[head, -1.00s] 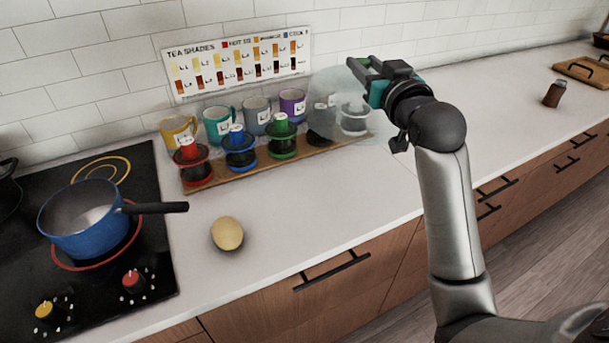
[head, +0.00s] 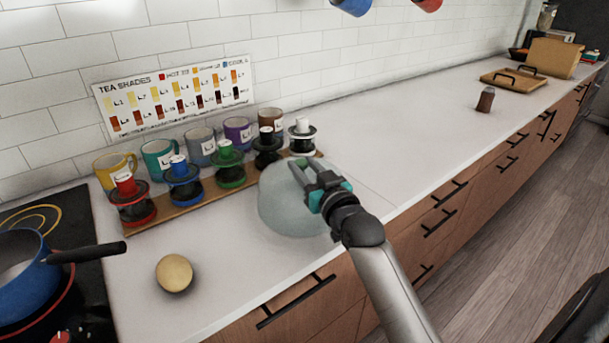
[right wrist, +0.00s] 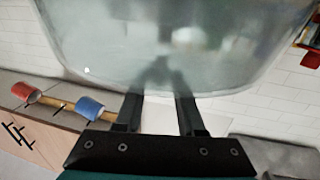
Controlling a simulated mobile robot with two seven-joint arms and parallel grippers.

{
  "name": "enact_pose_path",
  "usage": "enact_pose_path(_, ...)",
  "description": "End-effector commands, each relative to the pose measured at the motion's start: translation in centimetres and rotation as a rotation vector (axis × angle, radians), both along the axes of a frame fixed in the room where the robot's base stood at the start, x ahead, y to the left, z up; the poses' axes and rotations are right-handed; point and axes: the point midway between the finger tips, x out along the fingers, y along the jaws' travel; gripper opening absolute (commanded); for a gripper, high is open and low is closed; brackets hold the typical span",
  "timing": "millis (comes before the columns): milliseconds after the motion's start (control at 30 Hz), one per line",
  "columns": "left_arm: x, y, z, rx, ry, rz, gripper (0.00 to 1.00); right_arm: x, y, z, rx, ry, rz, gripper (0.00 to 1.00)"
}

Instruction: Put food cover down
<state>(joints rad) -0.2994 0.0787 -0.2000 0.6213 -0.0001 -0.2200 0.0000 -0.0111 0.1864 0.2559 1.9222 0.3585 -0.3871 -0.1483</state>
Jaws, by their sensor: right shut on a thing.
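The food cover (head: 283,207) is a pale, see-through dome in front of the right end of the tea rack in the head view. My right gripper (head: 304,173) is at the top of the cover and shut on it. In the right wrist view the cover (right wrist: 170,45) fills the upper part, beyond the fingers (right wrist: 157,112). The grip point itself is blurred through the dome. I cannot tell whether the cover's rim touches the counter (head: 225,275). My left gripper is not in view.
A wooden rack (head: 190,212) holds several colored tea sets, with mugs behind. A round yellowish object (head: 174,273) lies on the counter. A blue pot (head: 22,280) sits on the stove at left. The counter's front edge runs close to the cover; free counter extends right.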

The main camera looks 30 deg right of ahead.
Motion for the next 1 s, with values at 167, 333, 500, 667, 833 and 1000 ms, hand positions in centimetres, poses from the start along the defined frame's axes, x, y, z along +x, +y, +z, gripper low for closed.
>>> enact_pose_path(167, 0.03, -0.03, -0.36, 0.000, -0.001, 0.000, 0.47, -0.01, -0.01, -0.92, 0.000, -0.003, -0.001, 0.00)
enact_pose_path(333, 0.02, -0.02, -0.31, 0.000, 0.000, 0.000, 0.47, 0.00, -0.01, -0.84, 0.000, -0.003, 0.000, 0.00)
enact_pose_path(500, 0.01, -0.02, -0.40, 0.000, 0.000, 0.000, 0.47, 0.00, -0.01, -1.19, 0.000, -0.001, 0.000, 0.43)
enact_pose_path(667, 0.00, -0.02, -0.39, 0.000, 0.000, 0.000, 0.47, 0.00, -0.01, -1.16, -0.001, -0.001, 0.000, 0.61)
enact_pose_path(833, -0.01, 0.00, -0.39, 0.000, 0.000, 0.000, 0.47, 0.00, -0.01, -1.15, -0.001, -0.001, 0.000, 0.68)
enact_pose_path(1000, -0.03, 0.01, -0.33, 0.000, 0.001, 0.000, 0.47, 0.00, -0.01, -0.97, -0.001, -0.002, -0.001, 0.68)
